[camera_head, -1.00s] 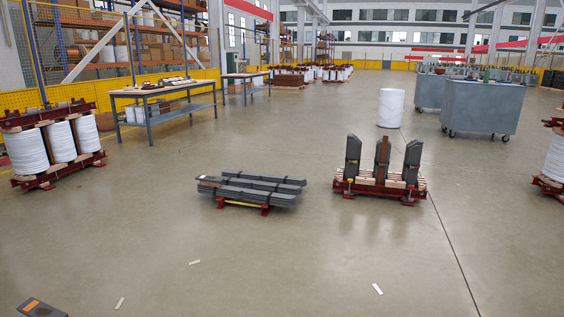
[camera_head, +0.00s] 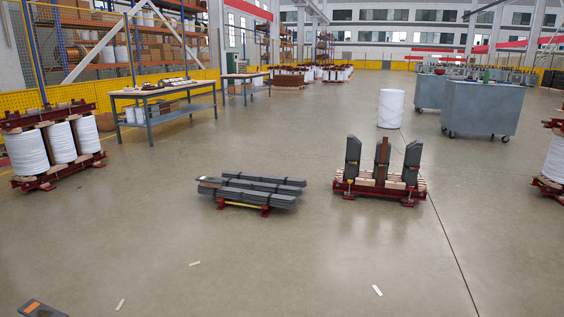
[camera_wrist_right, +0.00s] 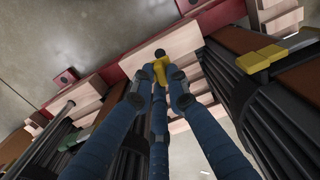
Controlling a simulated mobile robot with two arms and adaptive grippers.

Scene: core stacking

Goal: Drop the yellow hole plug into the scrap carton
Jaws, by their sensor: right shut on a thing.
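A yellow plug (camera_wrist_right: 158,67) with a dark knob on top is at the tips of my right gripper (camera_wrist_right: 159,88) in the right wrist view. The blue-padded fingers are closed around it, partly hiding it. The gripper points between stacks of dark steel sheets, above pale wood blocks and a dark red frame (camera_wrist_right: 128,60). Another yellow piece (camera_wrist_right: 262,59) lies to the right, on a dark stack. I cannot make out the scrap carton in either view. My left gripper is not in view, and the head view shows neither gripper.
In the head view, a core with three dark uprights (camera_head: 382,160) stands on a red base, right of a pile of dark sheets (camera_head: 250,190). Workbenches (camera_head: 150,95) stand at the back left, grey wheeled cabinets (camera_head: 482,107) at the back right. The front floor is mostly clear.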

